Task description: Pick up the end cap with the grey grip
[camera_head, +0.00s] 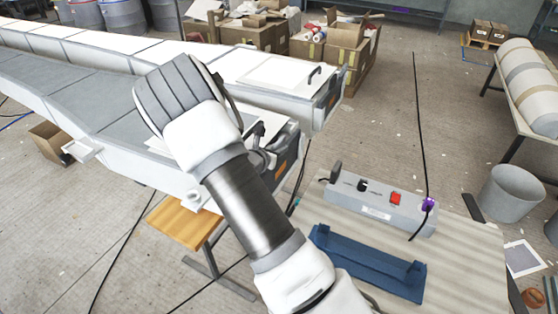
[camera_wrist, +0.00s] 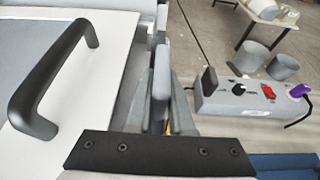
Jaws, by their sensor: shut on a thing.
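In the wrist view, an upright grey grip (camera_wrist: 161,82) stands between the two fingers of my gripper (camera_wrist: 160,112), which are shut on it. I take it for the grip of the end cap; the cap's body is mostly hidden below it and behind the dark bolted plate in front. In the head view, my gripper (camera_head: 262,158) is at the near end of the front white mould (camera_head: 165,178), partly hidden behind my arm. I cannot tell whether the cap still touches the mould.
A white panel with a black handle (camera_wrist: 55,75) lies left of my gripper. A second mould (camera_head: 130,50) runs behind. On the bench at right are a grey control box (camera_head: 372,208) with a red switch and a blue holder (camera_head: 365,266). A grey bucket (camera_head: 508,192) stands further right.

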